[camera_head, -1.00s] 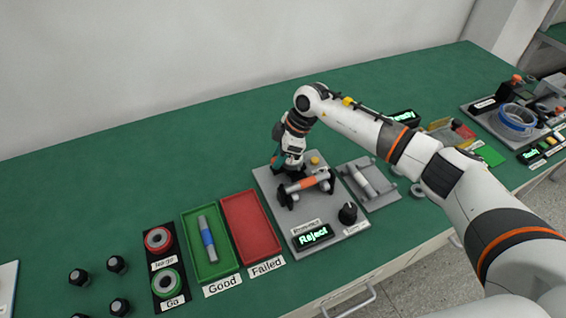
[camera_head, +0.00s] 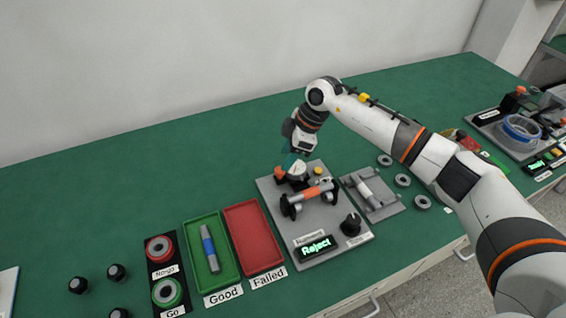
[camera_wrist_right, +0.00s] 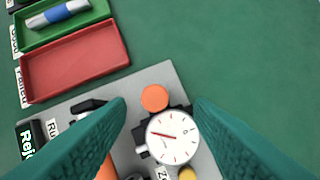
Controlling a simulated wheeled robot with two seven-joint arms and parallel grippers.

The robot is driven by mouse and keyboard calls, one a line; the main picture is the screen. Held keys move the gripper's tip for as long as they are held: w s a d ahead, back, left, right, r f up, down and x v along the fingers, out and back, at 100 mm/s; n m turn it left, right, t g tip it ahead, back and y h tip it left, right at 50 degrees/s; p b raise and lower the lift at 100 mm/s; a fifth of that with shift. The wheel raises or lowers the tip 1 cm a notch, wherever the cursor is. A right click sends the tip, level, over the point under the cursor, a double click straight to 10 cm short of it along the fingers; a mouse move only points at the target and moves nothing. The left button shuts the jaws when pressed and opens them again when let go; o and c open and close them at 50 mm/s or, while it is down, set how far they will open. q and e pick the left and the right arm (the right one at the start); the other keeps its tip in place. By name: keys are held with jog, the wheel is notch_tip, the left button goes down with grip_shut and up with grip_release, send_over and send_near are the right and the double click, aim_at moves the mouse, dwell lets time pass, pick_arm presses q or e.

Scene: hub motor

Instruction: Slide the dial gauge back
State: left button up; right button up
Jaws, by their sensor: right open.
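The dial gauge (camera_wrist_right: 173,137) has a round white face with a red needle and lies between my right gripper's fingers in the right wrist view. It also shows in the head view (camera_head: 297,168), just under the fingertips. My right gripper (camera_head: 292,162) is open, with its teal fingers on either side of the gauge, apart from its face in the wrist view (camera_wrist_right: 160,104). An orange round knob (camera_wrist_right: 155,97) sits beside the dial. A grey shaft with an orange band (camera_head: 313,192) rests on black supports in front of the gauge. My left gripper is not in view.
The grey fixture plate (camera_head: 277,205) carries a display reading "Reject" (camera_head: 317,247) and a black knob (camera_head: 351,224). To its left are an empty red tray (camera_head: 253,235) and a green tray (camera_head: 226,268) holding a blue-banded shaft. A grey stand (camera_head: 389,208) is to the right.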

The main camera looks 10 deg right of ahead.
aim_at(299, 171)
jog(key=v, duration=0.7)
jog(key=shift+r+b, duration=0.35)
jog(key=shift+r, duration=0.05)
jog(key=shift+d, duration=0.15)
